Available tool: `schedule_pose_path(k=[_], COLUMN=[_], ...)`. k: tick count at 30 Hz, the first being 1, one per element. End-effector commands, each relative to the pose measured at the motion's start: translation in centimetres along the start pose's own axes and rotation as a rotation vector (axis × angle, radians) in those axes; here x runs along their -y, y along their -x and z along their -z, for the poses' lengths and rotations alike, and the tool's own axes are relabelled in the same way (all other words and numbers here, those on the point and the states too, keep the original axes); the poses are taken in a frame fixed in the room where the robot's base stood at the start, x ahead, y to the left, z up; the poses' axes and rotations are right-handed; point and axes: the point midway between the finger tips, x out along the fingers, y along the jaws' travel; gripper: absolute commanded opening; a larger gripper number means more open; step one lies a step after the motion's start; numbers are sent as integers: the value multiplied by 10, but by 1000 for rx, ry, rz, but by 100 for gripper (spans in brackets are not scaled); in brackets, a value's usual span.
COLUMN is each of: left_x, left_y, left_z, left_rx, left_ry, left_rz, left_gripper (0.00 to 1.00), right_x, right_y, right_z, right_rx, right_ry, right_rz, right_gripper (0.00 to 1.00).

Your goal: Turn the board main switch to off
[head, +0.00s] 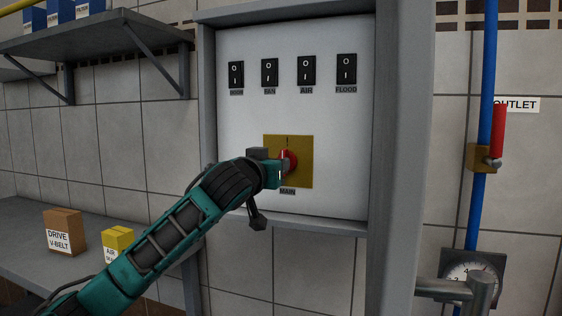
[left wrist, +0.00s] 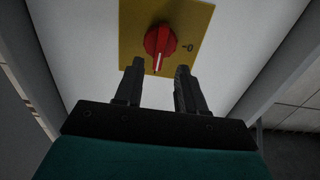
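The board main switch is a red knob (head: 290,161) on a yellow plate (head: 301,177), low on the white board, with a MAIN label below it. My left gripper (head: 272,166) is in front of it and hides part of the plate. In the left wrist view the two fingers (left wrist: 159,68) are apart with nothing between them. The knob (left wrist: 159,41) sits just past the fingertips, roughly centred between them; I cannot tell if they touch. Its white line points down in that view, away from the 0 mark to its right. A stroke mark shows above the knob in the head view.
Several black rocker switches (head: 306,70) line the board's top. A grey frame (head: 392,150) borders the board. A shelf (head: 95,40) hangs upper left; boxes (head: 64,231) stand on the bench (head: 30,215). A blue pipe with a red handle (head: 498,132) is at right.

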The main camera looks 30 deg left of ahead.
Motion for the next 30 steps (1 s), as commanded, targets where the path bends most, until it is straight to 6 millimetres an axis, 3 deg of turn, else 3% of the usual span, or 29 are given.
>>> schedule_pose_path(k=[9,23,30], left_x=[0,0,0], left_y=[-42,-50,-50], left_z=[0,0,0], left_rx=[0,-1,0], left_ry=[2,0,0], left_rz=[-1,-2,-2], left_gripper=[39,39,16], right_x=[0,-1,-1], right_y=[2,2,2], right_z=[1,1,0], right_rx=[2,3,4], right_ry=[-1,-1,3], right_rz=[-1,-2,-2], right_gripper=[0,0,0])
